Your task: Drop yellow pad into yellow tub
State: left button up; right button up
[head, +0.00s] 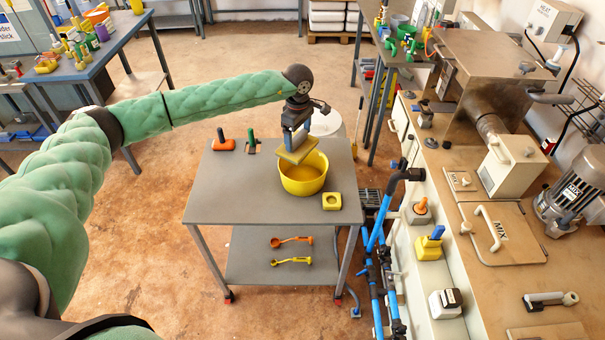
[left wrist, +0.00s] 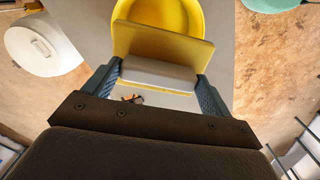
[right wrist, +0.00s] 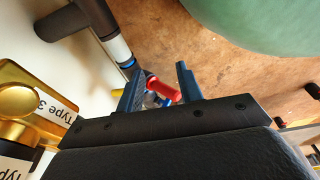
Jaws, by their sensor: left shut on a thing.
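The yellow pad (head: 297,152) is a flat yellow slab with a pale grey grip block. My left gripper (head: 296,135) is shut on this block and holds the pad tilted over the back part of the yellow tub (head: 304,186). The tub is round and open, standing on the grey cart. In the left wrist view the pad (left wrist: 160,45) sits between the fingers (left wrist: 158,75) and hides part of the tub (left wrist: 160,12). My right gripper (right wrist: 161,85) shows only in the right wrist view; its fingers are apart, with nothing held.
On the grey cart top (head: 225,190) stand an orange tool (head: 223,144), a green-handled tool (head: 251,145) and a small yellow square block (head: 332,201). Two ladles lie on the lower shelf (head: 290,265). A white drum (head: 327,124) stands behind; a machine bench (head: 480,230) borders the right.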

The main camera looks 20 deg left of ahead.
pick_arm(q)
jog(key=shift+f, duration=1.05)
pick_arm(e)
jog(key=shift+d, duration=0.15)
pick_arm(q)
jog(key=o, duration=0.9)
jog(key=shift+c, duration=0.2)
pick_arm(e)
jog(key=shift+f, duration=0.15)
pick_arm(q)
jog(key=shift+r+b, duration=0.35)
jog(key=shift+r, duration=0.1)
notch_tip(320, 180, up, 6)
jog(key=b, duration=0.2)
jog(key=shift+f+b, duration=0.1)
jog(key=shift+b, duration=0.25)
jog(key=shift+r, duration=0.6)
pick_arm(e)
jog(key=w+a+r, duration=0.3)
jog(key=w+r, duration=0.1)
jog(key=r, duration=0.1)
jog(key=shift+w+r, duration=0.2)
jog(key=shift+r, duration=0.15)
